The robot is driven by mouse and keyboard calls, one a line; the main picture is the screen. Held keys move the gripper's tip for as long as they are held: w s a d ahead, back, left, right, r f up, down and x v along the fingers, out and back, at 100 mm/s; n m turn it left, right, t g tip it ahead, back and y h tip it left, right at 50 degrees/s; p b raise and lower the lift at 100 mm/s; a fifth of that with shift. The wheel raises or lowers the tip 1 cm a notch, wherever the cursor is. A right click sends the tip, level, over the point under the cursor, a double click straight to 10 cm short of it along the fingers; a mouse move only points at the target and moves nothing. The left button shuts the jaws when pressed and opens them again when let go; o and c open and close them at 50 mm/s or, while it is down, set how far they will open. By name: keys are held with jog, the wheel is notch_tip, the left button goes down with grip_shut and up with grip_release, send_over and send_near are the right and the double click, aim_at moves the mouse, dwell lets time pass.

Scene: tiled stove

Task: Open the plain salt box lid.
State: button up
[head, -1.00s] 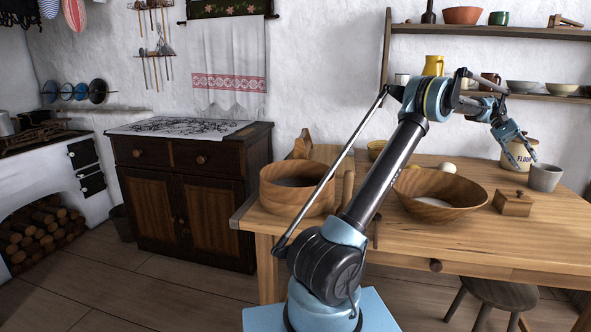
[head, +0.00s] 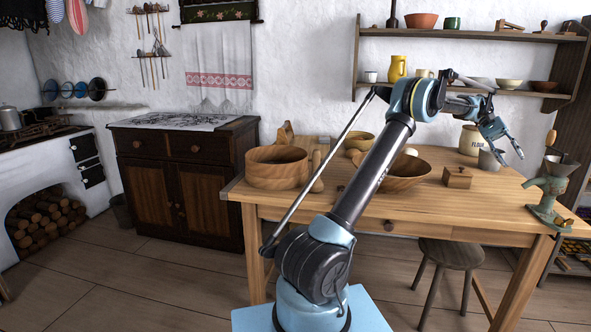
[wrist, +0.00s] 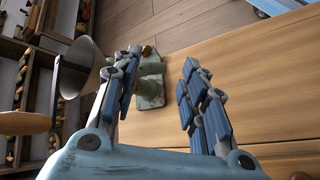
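A small plain wooden box (head: 457,179) with a knob on its lid stands on the table, right of the large wooden bowl. It looks shut, and I take it for the salt box. My gripper (head: 510,157) is in the air above the table's right part, to the right of the box and apart from it. In the wrist view my gripper (wrist: 158,85) is open, with nothing between its two blue-padded fingers. The box is not clearly seen in the wrist view.
The wooden table (head: 350,204) also bears a wooden tub (head: 275,170), a bowl (head: 405,178), a flour jar (head: 470,141), a grey cup (head: 489,160) and a green grinder (head: 550,190) at the right edge. A stool (head: 452,254) stands below. Shelves are behind.

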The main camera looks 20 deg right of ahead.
jog(key=w+a+r+n+t+h, duration=0.1)
jog(key=w+a+r+n+h, duration=0.15)
jog(key=w+a, duration=0.5)
jog(key=w+a+r+n+t+h, duration=0.1)
jog(key=w+a+r, duration=0.3)
jog(key=a, duration=0.6)
jog(key=w+a+n+t+h, duration=0.1)
jog(key=w+a+n+t, duration=0.15)
jog(key=a, duration=0.95)
jog(key=w+a+n+t, duration=0.1)
jog(key=w+a+t, duration=0.15)
jog(key=a, duration=0.85)
jog(key=s+a+f+n+t, duration=0.15)
jog(key=a+f, duration=0.25)
jog(key=a, duration=0.7)
jog(key=s+a+f+n+t, duration=0.1)
jog(key=s+a+f, duration=0.25)
jog(key=a, duration=0.75)
jog(key=s+a+f+n+t+y, duration=0.1)
jog(key=s+a+f, duration=0.5)
jog(key=a+f, duration=0.2)
jog(key=s+a+f+n+t+y, duration=0.2)
jog(key=s+a+f, duration=0.3)
jog(key=a+f, duration=0.4)
jog(key=shift+s+a+f, duration=0.25)
jog(key=shift+s+f, duration=0.1)
jog(key=shift+f, duration=0.1)
jog(key=shift+t, duration=0.25)
jog(key=shift+c, duration=0.7)
jog(key=shift+d, duration=0.1)
